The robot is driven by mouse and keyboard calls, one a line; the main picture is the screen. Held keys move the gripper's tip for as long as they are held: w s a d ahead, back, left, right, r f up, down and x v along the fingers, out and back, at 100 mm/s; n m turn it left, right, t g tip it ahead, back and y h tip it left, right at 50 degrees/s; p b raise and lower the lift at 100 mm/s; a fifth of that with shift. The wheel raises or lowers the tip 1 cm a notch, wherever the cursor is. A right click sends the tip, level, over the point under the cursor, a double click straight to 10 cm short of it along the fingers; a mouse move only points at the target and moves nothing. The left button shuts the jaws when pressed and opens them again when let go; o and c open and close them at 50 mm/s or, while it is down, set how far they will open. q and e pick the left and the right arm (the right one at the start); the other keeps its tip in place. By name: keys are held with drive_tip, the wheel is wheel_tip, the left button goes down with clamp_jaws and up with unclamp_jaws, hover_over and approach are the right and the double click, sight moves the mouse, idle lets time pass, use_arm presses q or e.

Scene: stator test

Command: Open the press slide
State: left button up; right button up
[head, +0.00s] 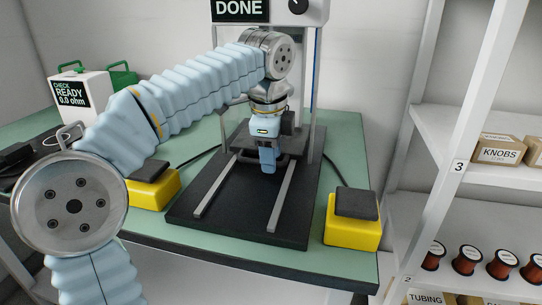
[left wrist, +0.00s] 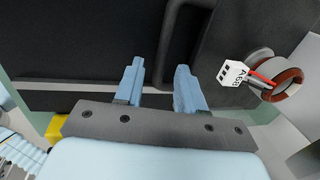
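The press (head: 319,60) stands at the back of the bench, with its black base (head: 235,215) and two pale rails reaching forward. The dark slide sits at the back end of the rails, partly hidden by my left gripper (head: 267,168). In the left wrist view the slide's black plate (left wrist: 90,40) carries a dark bar handle (left wrist: 168,45). My left gripper's blue fingers (left wrist: 160,85) are apart, with the handle ahead of and partly between them. I cannot tell whether they touch it. A stator with a copper-red ring (left wrist: 285,88) and white connector (left wrist: 232,73) lies to the right. My right gripper is not in view.
Yellow boxes with dark tops stand left (head: 153,187) and right (head: 353,220) of the base. A tester (head: 82,98) reading READY is at the back left. A shelf (head: 440,135) with boxes and wire spools is on the right. The base between the rails is clear in front.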

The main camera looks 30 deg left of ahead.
use_arm(q)
drive_tip(key=shift+c, duration=0.3)
clamp_jaws()
